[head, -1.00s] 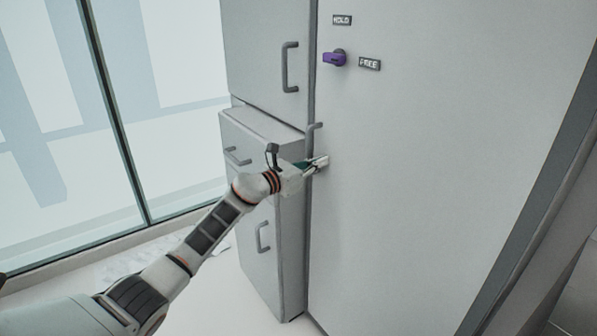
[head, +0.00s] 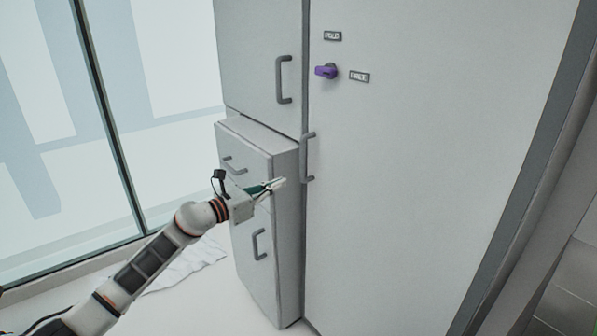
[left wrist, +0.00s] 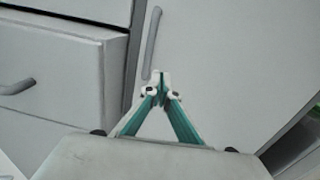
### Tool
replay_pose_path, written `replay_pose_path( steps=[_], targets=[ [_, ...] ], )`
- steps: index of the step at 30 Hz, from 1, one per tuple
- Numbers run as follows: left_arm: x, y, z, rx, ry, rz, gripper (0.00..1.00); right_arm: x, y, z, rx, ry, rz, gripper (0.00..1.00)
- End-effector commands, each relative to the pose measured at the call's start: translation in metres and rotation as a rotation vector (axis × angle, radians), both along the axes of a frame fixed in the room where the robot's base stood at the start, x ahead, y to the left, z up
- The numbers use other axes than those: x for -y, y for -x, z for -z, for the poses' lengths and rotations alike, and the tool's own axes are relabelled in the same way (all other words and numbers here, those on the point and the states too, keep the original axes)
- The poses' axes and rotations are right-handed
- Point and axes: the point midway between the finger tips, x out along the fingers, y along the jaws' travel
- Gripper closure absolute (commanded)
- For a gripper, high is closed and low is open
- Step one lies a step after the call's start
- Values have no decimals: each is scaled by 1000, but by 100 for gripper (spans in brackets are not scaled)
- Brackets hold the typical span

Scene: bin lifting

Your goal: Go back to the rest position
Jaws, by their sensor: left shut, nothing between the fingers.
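My left gripper (head: 279,184) is shut and empty in the head view. It hangs in front of the low grey cabinet, to the left of the large door's handle and apart from it. In the left wrist view its fingers (left wrist: 160,76) meet at the tips, with the long door handle (left wrist: 152,42) just beyond and above them. My right gripper shows in no view.
The large grey door (head: 420,170) fills the right side, with a purple knob (head: 326,71) and two small labels. Its handle (head: 307,157) stands at its left edge. A glass wall (head: 60,110) is at left.

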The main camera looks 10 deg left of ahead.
Motion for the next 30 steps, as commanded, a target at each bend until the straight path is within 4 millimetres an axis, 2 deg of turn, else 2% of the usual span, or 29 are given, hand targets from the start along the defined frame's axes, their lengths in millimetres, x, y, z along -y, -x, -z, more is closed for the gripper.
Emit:
replay_pose_path(
  steps=[5,9,14,20,25,30],
  targets=[
    [19,31,34,-124,238,5,100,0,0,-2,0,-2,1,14],
    [35,74,77,-317,605,-25,100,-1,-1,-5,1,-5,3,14],
    [39,127,131,-557,1041,-111,100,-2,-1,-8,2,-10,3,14],
    [34,206,204,-849,1578,-296,100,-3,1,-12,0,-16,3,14],
    [32,289,267,-1064,2027,-523,100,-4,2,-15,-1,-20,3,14],
    [35,372,312,-1205,2403,-766,100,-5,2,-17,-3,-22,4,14]
  ],
)
